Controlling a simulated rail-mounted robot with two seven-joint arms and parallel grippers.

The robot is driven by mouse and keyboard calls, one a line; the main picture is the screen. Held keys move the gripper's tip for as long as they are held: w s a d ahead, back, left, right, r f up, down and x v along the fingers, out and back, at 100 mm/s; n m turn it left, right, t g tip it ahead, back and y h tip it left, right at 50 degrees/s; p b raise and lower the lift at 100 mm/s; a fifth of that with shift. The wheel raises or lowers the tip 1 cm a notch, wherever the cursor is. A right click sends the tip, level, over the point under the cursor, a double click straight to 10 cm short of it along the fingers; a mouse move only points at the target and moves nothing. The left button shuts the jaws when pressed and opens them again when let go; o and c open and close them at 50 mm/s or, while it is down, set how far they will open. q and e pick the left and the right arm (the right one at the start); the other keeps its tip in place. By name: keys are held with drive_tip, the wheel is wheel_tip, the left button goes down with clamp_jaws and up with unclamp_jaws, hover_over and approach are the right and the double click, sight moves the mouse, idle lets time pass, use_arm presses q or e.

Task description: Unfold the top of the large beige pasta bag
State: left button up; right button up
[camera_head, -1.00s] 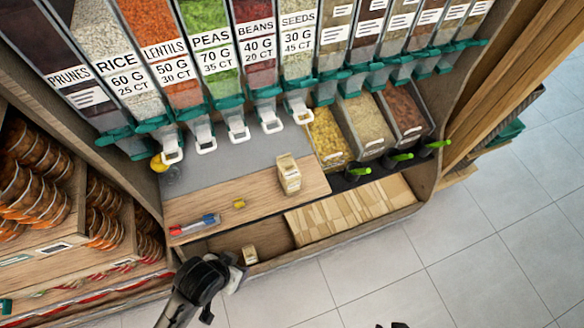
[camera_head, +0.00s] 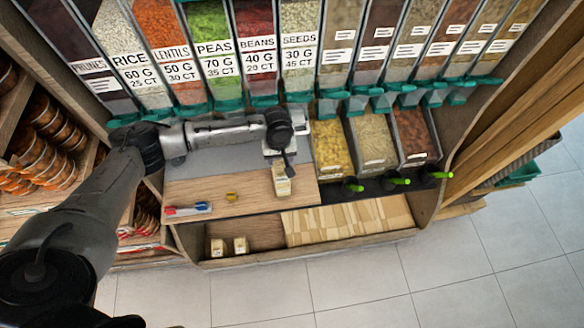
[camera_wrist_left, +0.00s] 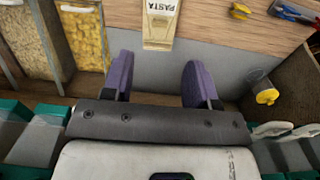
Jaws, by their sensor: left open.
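The large beige pasta bag (camera_head: 281,183) stands on the wooden counter below the dispensers, near the seeds chute. In the left wrist view, the bag (camera_wrist_left: 160,22) shows its "PASTA" label at the top edge of the picture, partly cut off. My left gripper (camera_head: 280,150) is over the far side of the bag in the head view, covering part of it. In the left wrist view, my left gripper (camera_wrist_left: 158,80) has its two purple fingertips spread apart with nothing between them. The bag lies beyond the fingers. My right gripper does not show.
A yellow piece (camera_head: 232,196) and red and blue markers (camera_head: 188,209) lie on the counter (camera_head: 215,188). Dispensers with teal valves line the back. Open bins (camera_head: 330,150) stand to the right. Small bags (camera_head: 240,245) sit on the lower shelf.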

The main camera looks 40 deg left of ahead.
sight(281, 172)
use_arm(q)
drive_tip(key=shift+n, duration=0.4)
drive_tip(key=f, duration=0.4)
drive_tip(key=a+f, duration=0.1)
drive_tip(key=f, duration=0.3)
drive_tip(key=w+f+b, duration=0.1)
drive_tip(key=f, duration=0.3)
drive_tip(key=shift+w+a+f, duration=0.1)
drive_tip(key=shift+a+f, duration=0.1)
drive_tip(key=shift+f, duration=0.2)
